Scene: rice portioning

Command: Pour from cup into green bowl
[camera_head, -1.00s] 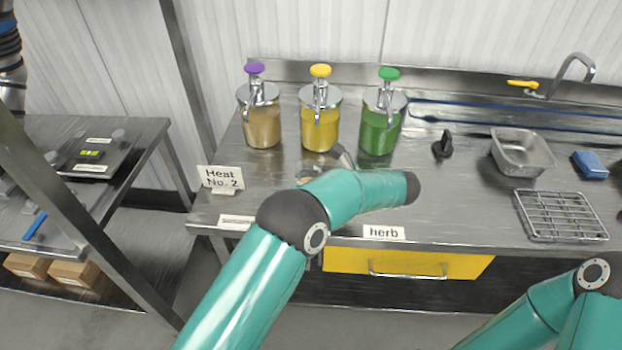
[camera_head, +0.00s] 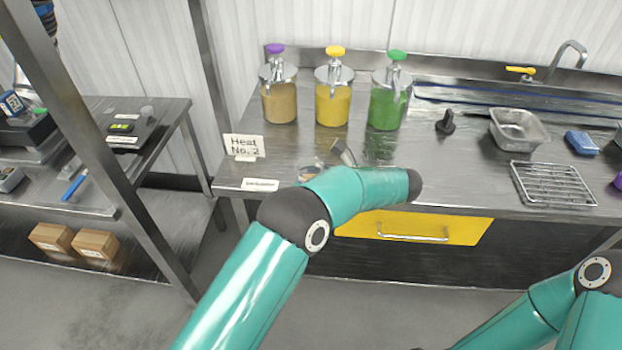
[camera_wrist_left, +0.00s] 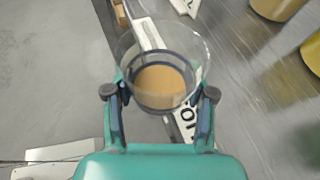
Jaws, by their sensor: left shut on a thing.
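A clear cup (camera_wrist_left: 163,58) with tan liquid (camera_wrist_left: 160,84) in its bottom is held between the fingers of my left gripper (camera_wrist_left: 160,95) in the left wrist view. The gripper is shut on the cup. The green bowl is in neither view. My right arm shows at the lower right of the head view, but its gripper is out of frame.
Pump jars with tan (camera_head: 279,103), yellow (camera_head: 332,105) and green (camera_head: 386,108) contents stand along the counter's back. A metal pan (camera_head: 518,130), wire rack (camera_head: 553,184) and blue sponge (camera_head: 582,143) are on the right. A post (camera_head: 105,150) stands before the left shelf.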

